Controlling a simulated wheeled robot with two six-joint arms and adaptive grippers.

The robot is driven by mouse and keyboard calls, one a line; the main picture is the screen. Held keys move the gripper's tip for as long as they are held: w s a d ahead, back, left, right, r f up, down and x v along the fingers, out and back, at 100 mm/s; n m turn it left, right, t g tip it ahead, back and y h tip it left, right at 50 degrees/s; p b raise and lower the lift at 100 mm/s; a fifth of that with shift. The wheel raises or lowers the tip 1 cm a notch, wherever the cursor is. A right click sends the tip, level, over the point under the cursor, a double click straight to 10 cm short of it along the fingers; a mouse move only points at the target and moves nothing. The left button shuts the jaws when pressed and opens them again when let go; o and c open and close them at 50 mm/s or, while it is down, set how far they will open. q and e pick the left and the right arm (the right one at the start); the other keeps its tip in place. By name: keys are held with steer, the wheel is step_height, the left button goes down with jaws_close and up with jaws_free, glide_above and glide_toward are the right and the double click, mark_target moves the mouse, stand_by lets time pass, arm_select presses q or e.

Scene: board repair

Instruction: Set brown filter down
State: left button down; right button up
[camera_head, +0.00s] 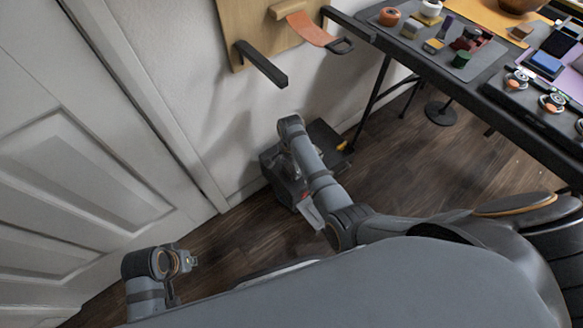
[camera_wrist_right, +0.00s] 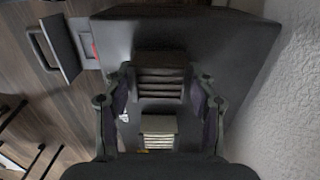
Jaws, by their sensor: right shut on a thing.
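The brown filter (camera_wrist_right: 160,75) appears as a dark brownish ribbed block between the fingertips of my right gripper (camera_wrist_right: 159,84), in the right wrist view. The fingers are closed on its two sides. A paler ribbed piece (camera_wrist_right: 158,126) shows nearer the camera between the fingers; I cannot tell if it belongs to the same filter. In the head view my right arm reaches to a dark box by the wall, and the filter is hidden there. My left arm's end shows at lower left; its jaw state is unclear.
The dark box (camera_head: 268,161) stands on the wooden floor against the wall; its dark surface (camera_wrist_right: 240,45) fills the wrist view behind the filter. A black table (camera_head: 395,45) with small parts is at upper right. A white door (camera_head: 60,170) is at left.

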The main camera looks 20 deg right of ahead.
steer(key=shift+f, duration=0.1)
steer(key=o, duration=1.1)
steer(key=shift+o, duration=0.2)
step_height(320, 180, up, 4)
steer(key=shift+r+p, duration=0.15)
steer(key=shift+p, duration=0.95)
arm_select(q)
steer(key=a+f+p, duration=0.2)
steer(key=a+f, duration=0.1)
steer(key=f, duration=0.7)
steer(key=shift+s+y+p, duration=0.2)
steer(key=shift+y+p, duration=0.1)
steer(key=shift+y, duration=0.1)
arm_select(e)
step_height(320, 180, up, 8)
arm_select(q)
steer(key=shift+r, duration=0.1)
